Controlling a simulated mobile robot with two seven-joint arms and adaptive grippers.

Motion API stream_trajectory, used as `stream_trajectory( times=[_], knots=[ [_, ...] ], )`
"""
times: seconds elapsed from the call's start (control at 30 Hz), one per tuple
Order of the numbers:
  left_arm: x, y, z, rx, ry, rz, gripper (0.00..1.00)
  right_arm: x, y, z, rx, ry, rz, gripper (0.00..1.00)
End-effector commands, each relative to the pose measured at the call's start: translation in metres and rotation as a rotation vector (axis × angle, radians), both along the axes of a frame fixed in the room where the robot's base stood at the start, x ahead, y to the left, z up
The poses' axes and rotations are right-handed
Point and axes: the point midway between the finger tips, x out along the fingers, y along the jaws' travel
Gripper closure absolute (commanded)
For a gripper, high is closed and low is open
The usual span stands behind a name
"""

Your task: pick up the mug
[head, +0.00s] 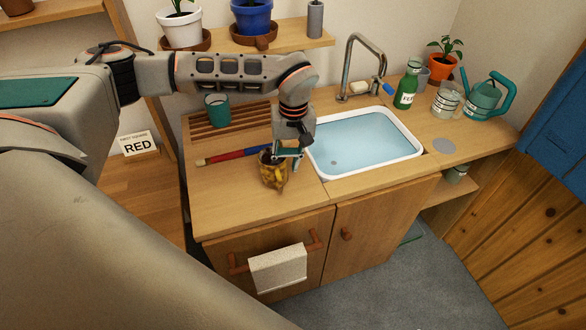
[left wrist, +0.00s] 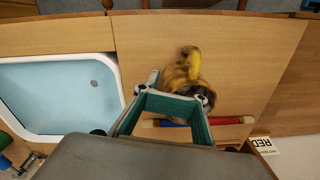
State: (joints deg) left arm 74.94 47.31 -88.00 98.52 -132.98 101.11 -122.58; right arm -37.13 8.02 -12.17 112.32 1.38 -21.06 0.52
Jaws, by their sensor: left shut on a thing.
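A brown and yellow mottled mug (head: 274,172) stands on the wooden counter, left of the sink, near the counter's front edge. It also shows in the left wrist view (left wrist: 184,68), with its yellow handle to the far side. My left gripper (head: 284,155) comes down on the mug from above and is shut on its rim. In the left wrist view the fingertips (left wrist: 174,92) meet at the mug, and they hide part of it. Whether the mug's base touches the counter is hard to tell. My right gripper is not in view.
A red and blue rod (head: 232,157) lies behind the mug. A teal cup (head: 217,110) stands on the slatted rack (head: 230,122). The white-rimmed sink (head: 366,142) holds water, with a faucet (head: 360,65) behind. A green bottle (head: 408,84) and teal watering can (head: 487,98) stand right.

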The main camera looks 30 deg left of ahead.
Motion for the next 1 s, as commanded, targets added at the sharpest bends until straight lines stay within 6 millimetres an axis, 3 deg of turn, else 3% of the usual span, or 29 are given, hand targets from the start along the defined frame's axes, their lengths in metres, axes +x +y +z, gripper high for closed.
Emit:
stream_trajectory(
  times=[0.3, 0.5, 0.7, 1.0],
  knots=[
    [0.003, -0.002, 0.094, -0.004, -0.01, -0.003, 1.0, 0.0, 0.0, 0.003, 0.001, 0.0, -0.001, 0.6],
    [0.002, -0.003, 0.136, -0.004, -0.008, -0.004, 1.0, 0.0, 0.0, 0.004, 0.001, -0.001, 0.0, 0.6],
    [0.001, -0.003, 0.157, -0.004, -0.005, -0.004, 1.0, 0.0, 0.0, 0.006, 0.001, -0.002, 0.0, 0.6],
    [0.001, -0.003, 0.162, -0.005, -0.004, -0.004, 1.0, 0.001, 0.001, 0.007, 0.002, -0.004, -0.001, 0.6]
  ],
)
